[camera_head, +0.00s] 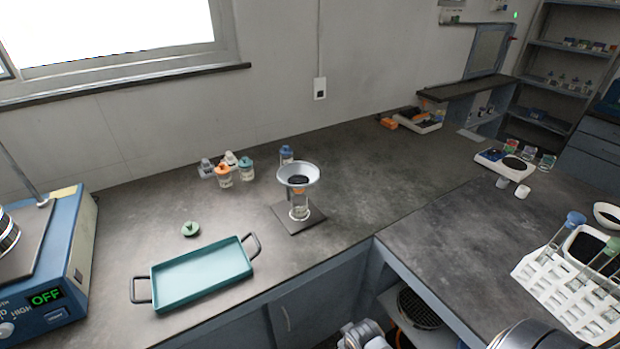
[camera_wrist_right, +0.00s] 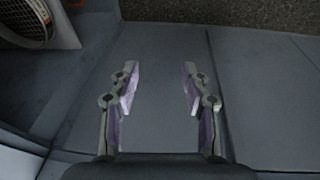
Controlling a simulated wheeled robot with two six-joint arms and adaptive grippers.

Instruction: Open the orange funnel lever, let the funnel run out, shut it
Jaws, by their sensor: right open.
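A pale funnel (camera_head: 298,174) with dark material in it stands over a clear container (camera_head: 299,205) on a dark square base plate (camera_head: 285,218), in the middle of the counter in the head view. My left gripper is not in either view.
A teal tray (camera_head: 200,275) with dark handles lies left of the funnel, with a green lid (camera_head: 190,229) behind it. Several capped jars (camera_head: 224,178) stand at the back. The shaker (camera_head: 50,275) reads OFF. A white tube rack (camera_head: 575,290) stands at right.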

